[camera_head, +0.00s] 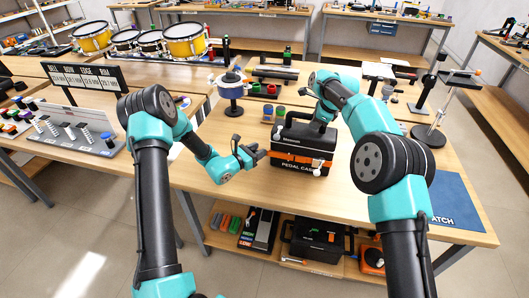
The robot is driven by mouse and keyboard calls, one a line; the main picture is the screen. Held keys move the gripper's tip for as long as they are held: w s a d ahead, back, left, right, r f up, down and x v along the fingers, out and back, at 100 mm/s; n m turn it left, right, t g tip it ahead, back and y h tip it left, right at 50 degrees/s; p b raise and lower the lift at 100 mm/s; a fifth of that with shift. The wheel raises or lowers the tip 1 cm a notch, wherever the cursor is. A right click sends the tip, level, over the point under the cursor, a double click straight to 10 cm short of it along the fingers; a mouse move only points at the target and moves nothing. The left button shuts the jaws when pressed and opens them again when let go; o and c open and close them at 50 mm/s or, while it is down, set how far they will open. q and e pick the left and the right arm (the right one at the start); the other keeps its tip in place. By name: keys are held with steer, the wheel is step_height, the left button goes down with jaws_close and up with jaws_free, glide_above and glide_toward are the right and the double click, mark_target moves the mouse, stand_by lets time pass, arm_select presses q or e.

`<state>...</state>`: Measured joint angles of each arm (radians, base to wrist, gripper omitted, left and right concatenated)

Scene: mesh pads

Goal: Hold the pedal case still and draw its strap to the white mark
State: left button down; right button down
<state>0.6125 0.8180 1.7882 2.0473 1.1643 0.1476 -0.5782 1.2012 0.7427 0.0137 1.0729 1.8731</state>
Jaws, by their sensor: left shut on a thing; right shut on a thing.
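The black pedal case (318,144) stands upright on the wooden table, with its name in white letters along the lower front. An orange strap (290,157) runs across its front. My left gripper (257,155) is at the left end of the strap, beside the case, and is shut on what appears to be the strap end. My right gripper (303,121) comes down from above and is shut at the case's top, where the black handle is; the fingers are partly hidden. A small whitish spot (316,172) shows low on the case front; I cannot tell whether it is the white mark.
A blue mat (455,203) lies at the right front. The tabletop (245,190) in front of the case is clear. A lower shelf holds tools and boxes.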

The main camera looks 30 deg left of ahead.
arm_select(q)
steer(key=a, duration=0.2)
steer(key=shift+s+a, duration=0.2)
steer(key=shift+a, duration=0.1)
arm_select(e)
steer(key=shift+s+d+f, duration=0.1)
steer(key=shift+f, duration=0.35)
arm_select(q)
steer(key=c, duration=0.7)
jaws_free()
steer(key=shift+d, duration=0.1)
steer(key=v, duration=1.2)
arm_select(e)
steer(key=c, duration=0.8)
jaws_free()
steer(key=shift+r, duration=0.25)
